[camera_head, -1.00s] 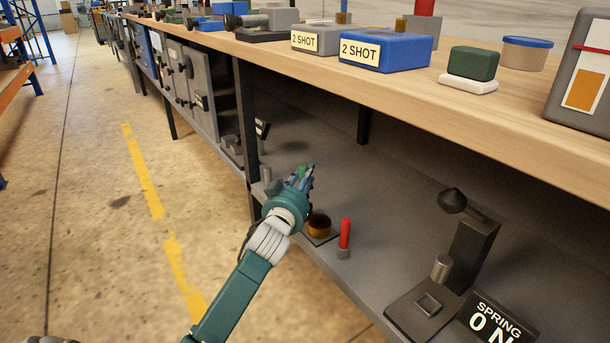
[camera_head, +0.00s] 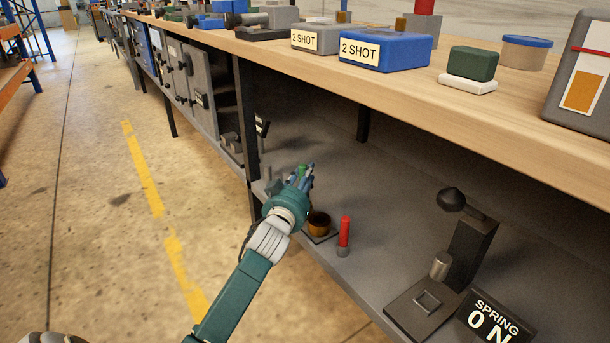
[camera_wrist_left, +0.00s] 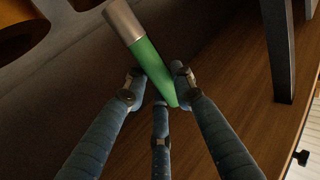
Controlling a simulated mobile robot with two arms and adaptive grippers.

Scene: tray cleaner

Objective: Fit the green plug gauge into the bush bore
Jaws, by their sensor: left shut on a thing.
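My left gripper (camera_head: 304,178) is over the lower shelf, just behind the bush in the head view. Its three fingers are shut on the green plug gauge (camera_wrist_left: 149,60), as the left wrist view shows. The gauge has a green handle and a bare metal end that points away from the fingers, tilted in that view. In the head view only a little green (camera_head: 303,171) shows between the fingers. The brown bush (camera_head: 319,222) stands on a dark square plate, its bore open upward. Part of a brown ring (camera_wrist_left: 18,28) shows at the wrist view's upper left, apart from the gauge. My right gripper is not in view.
A red-handled gauge (camera_head: 344,234) stands upright right of the bush. A dark spring tester (camera_head: 470,250) with a "SPRING 0 N" sign (camera_head: 492,318) stands farther right. The wooden bench top (camera_head: 400,90) overhangs the shelf (camera_head: 370,190). The shelf behind the bush is largely clear.

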